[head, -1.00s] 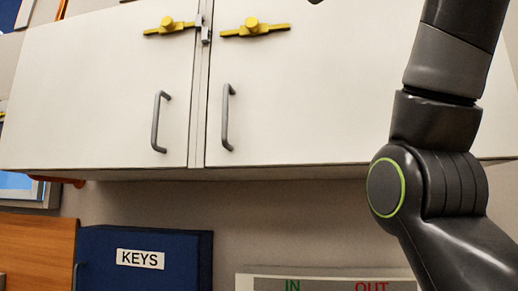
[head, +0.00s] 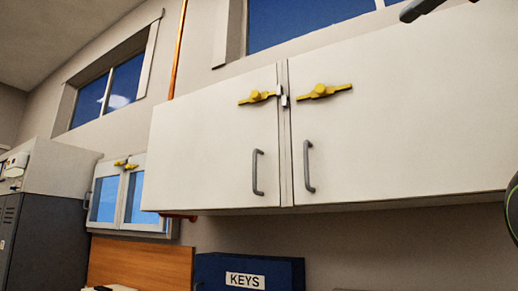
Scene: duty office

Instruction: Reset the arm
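Only small parts of my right arm show. A dark grey piece (head: 420,9) comes in at the top edge on the right, in front of the wall above the white cabinet; it may be the tip of my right gripper, and its fingers cannot be made out. A dark joint with a green ring (head: 513,208) is cut off at the right edge. Nothing held is visible. My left gripper is out of view.
A white wall cabinet (head: 215,150) has both doors shut, with grey handles and yellow latches (head: 325,90). Below are a blue KEYS box (head: 215,270) and a wooden panel (head: 140,262). A grey locker (head: 35,240) stands left. Windows (head: 122,85) are above.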

